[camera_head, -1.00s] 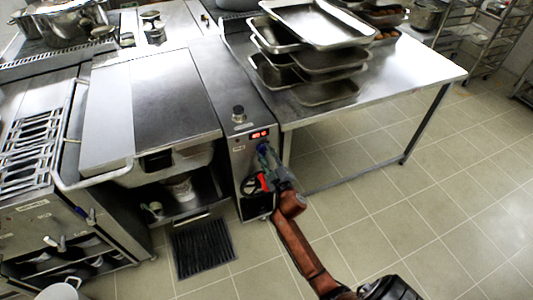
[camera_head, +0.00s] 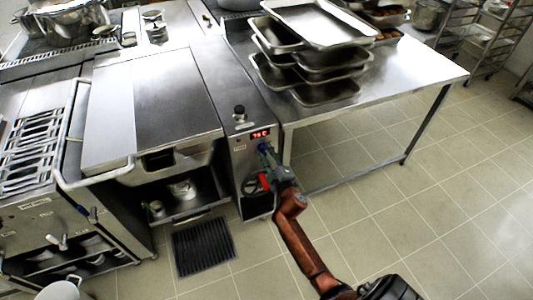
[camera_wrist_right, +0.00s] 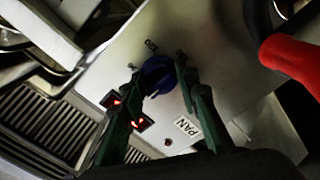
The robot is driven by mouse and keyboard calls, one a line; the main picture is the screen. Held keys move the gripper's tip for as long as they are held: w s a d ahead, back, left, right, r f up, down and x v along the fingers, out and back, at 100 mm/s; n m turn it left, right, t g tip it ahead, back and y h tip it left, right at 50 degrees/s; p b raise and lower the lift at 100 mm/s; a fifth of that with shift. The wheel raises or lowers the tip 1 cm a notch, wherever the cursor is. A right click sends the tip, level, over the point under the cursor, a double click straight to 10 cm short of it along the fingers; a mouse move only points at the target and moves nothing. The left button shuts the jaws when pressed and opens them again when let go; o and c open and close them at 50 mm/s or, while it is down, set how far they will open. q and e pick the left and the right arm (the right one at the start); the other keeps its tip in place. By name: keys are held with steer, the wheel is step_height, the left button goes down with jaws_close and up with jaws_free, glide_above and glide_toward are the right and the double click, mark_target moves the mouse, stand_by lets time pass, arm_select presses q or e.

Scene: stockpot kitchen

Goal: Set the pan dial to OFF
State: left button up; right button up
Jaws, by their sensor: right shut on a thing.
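The pan dial (camera_wrist_right: 157,76) is a round blue knob on the steel front panel, with a white PAN label (camera_wrist_right: 187,127) beside it in the right wrist view. My right gripper (camera_wrist_right: 160,72) has its two green fingers on either side of the dial and is shut on it. In the head view the right gripper (camera_head: 267,152) reaches the panel just below the red lit display (camera_head: 259,134) and covers most of the dial. The dial's exact setting cannot be read. My left gripper is not in view.
A steel table (camera_head: 400,80) with stacked trays stands to the right. Floor in front of it is clear.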

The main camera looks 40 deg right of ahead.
steer(key=o, duration=1.1)
steer(key=shift+o, duration=0.3)
steer(key=shift+s, duration=0.1)
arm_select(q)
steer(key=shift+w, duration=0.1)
arm_select(e)
steer(key=v, duration=1.1)
steer(key=shift+s+a, duration=0.2)
steer(key=shift+s, duration=0.2)
